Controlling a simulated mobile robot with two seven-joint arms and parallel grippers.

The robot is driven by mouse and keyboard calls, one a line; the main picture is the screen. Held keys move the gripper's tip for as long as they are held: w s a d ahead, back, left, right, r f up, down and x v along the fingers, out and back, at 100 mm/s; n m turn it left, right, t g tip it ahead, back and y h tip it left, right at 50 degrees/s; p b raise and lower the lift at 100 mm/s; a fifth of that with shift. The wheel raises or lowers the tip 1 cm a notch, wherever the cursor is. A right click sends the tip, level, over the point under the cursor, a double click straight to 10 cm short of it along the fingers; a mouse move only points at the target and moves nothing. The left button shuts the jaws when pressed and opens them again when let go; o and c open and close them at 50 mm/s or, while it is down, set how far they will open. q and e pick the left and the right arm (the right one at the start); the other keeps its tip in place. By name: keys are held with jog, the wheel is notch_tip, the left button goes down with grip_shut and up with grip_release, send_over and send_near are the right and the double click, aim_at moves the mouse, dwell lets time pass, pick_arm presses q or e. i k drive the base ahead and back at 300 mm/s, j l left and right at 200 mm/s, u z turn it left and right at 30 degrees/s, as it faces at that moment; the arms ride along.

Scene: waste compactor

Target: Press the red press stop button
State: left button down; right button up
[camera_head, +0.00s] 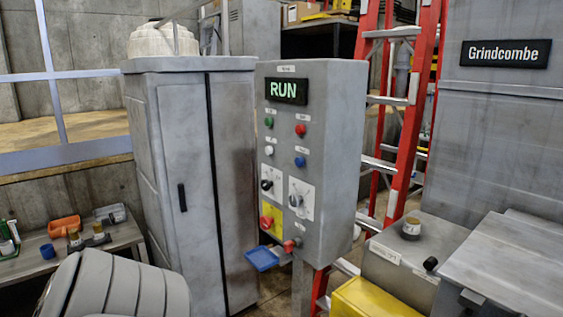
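A grey control box (335,165) stands on a post near the middle. Its display (286,91) reads RUN in green. A red push button (300,130) sits at the upper right of its face, under a small label too small to read. Left of it is a green button (268,122); below are a white button (269,150) and a blue button (300,162). A larger red knob (266,222) sits on a yellow plate lower left, and another red knob (290,245) is at the bottom. Neither gripper is in view.
A grey cabinet (183,150) stands left of the box. A blue tray (262,258) juts out below it. A red ladder (412,110) stands behind. A grey bench (515,260) and a yellow box (372,300) are at lower right. Nothing covers the buttons.

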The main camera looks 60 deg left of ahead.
aim_at(300, 129)
jog(key=u, duration=1.85)
